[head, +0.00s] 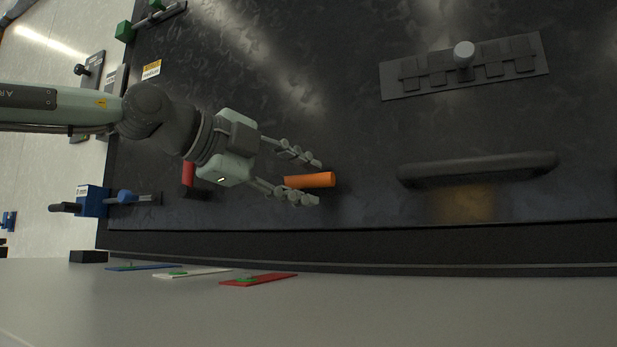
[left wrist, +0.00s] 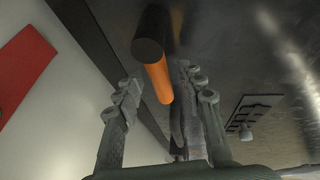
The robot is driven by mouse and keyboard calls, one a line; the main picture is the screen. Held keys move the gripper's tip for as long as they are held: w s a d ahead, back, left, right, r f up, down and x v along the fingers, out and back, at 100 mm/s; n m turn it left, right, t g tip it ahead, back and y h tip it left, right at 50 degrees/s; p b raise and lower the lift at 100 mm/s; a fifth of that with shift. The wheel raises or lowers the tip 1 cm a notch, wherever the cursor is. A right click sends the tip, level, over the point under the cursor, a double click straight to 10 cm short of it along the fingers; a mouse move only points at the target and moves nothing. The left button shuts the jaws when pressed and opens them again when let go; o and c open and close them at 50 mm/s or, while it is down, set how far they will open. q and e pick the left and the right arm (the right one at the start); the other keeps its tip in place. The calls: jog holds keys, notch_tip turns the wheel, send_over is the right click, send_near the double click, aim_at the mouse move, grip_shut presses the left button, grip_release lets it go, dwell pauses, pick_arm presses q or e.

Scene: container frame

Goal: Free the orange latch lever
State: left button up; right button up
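The orange latch lever (head: 312,180) is a short bar at the dark panel, right by my left gripper's fingertips in the head view. In the left wrist view the orange lever (left wrist: 159,82) has a black round end and shows between the two spread fingers. My left gripper (head: 312,182) is open, with one finger above and one below the lever in the head view. I cannot tell whether a finger touches it. My right gripper is not in view.
A long dark handle bar (head: 478,168) and a grey slotted plate with a knob (head: 463,82) are on the panel to the right. A red block (head: 188,174) and a blue latch (head: 93,201) are to the left. Coloured cards, one of them red (head: 259,280), lie along the bottom.

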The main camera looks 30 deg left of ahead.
pick_arm(q)
jog(key=shift+w+d+f, duration=0.1)
jog(key=shift+w+d, duration=0.1)
jog(key=shift+w, duration=0.35)
grip_shut()
